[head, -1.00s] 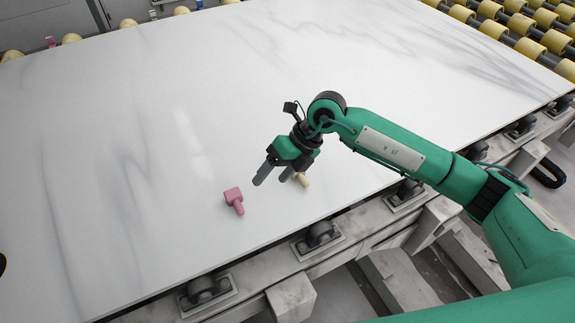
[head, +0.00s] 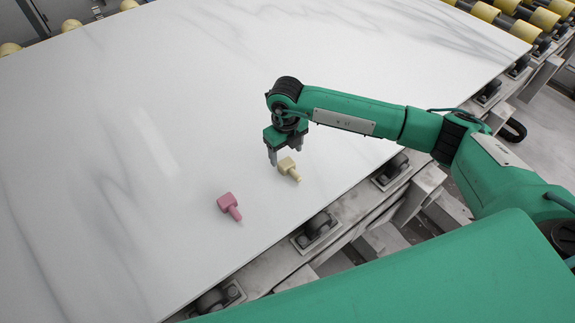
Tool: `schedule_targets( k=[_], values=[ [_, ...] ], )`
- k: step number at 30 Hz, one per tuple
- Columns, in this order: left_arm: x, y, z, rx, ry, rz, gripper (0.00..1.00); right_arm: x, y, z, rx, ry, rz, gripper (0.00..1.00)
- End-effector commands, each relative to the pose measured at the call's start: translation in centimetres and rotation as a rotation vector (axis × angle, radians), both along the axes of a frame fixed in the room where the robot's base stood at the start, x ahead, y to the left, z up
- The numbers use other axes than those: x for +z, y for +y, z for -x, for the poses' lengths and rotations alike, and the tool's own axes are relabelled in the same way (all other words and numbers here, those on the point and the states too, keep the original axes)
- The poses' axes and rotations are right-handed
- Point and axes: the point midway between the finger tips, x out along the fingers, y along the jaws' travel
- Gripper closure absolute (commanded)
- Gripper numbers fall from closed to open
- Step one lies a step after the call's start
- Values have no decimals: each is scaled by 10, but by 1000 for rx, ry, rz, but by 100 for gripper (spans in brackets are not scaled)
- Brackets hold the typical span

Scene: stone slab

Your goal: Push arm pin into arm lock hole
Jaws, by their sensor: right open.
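A pink block with a short round peg (head: 229,204) lies on the white slab, its peg pointing down and right. A cream block with a short peg (head: 287,166) lies on the slab above and to the right of it, its peg also pointing down and right. My right gripper (head: 286,155) is open and points down at the cream block, with its fingers close behind and beside it. I cannot tell whether they touch it. No hole shows clearly on either piece. My left gripper is out of view.
The white marbled slab (head: 150,130) is wide and mostly clear. Its near edge runs close below both pieces, over a frame with dark rollers (head: 318,228). Yellow rollers (head: 508,22) line the far right.

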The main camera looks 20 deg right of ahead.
Motion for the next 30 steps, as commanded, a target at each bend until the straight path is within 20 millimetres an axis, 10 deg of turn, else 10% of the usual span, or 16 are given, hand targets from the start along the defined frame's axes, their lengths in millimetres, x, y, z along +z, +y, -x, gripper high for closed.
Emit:
schedule_targets(
  k=[6, 20, 30],
  values=[
    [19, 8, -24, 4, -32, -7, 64, -23, -1, 2, -2, 4, 0, 33],
    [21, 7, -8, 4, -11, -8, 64, -53, -1, 2, -1, 0, -1, 33],
    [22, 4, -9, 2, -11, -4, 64, -52, -1, 2, -1, 0, -1, 87]
  ],
)
